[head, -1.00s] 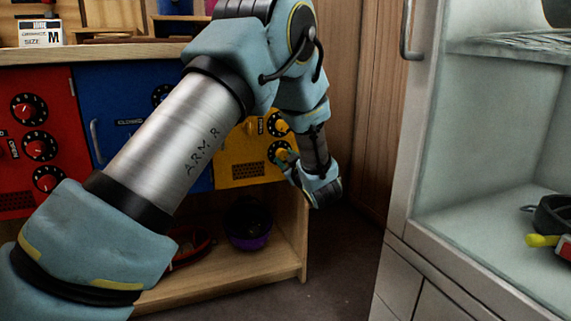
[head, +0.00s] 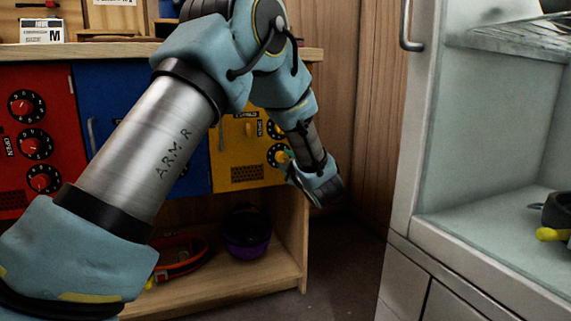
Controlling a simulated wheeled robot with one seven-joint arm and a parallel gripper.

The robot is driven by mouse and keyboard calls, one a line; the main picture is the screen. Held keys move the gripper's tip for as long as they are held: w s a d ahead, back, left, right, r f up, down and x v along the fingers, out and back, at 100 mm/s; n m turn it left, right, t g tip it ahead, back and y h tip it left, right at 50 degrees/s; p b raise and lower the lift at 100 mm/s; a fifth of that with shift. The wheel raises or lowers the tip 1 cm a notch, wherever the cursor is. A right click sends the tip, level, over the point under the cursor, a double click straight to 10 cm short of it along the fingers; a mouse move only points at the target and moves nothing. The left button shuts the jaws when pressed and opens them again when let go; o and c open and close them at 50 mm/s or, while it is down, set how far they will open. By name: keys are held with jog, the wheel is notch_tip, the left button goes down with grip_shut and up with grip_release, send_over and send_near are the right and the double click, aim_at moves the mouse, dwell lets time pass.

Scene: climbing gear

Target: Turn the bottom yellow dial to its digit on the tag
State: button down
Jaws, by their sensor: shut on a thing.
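The yellow locker door (head: 236,160) has black dials down its right side. The upper dial (head: 274,129) is partly visible. The bottom dial (head: 275,153) is below it, and my gripper (head: 287,157) is shut on its yellow knob, coming from the right. My wrist and fingers hide part of this dial, and its digits are too small to read. No readable tag with digits shows; the label on the yellow door is too small to make out fully.
A red door (head: 40,110) with several dials and a blue door (head: 100,85) stand to the left. A purple-black pot (head: 247,235) and an orange-red coil (head: 183,258) sit on the lower shelf (head: 225,285). A pale open cabinet (head: 490,190) stands at the right.

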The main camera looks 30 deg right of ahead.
dwell(0.3)
jog(key=shift+c, duration=2.2)
grip_release()
jog(key=s+a+p, duration=0.1)
jog(key=s+p, duration=0.2)
jog(key=s, duration=0.7)
jog(key=shift+s+a, duration=0.2)
jog(key=shift+s, duration=0.15)
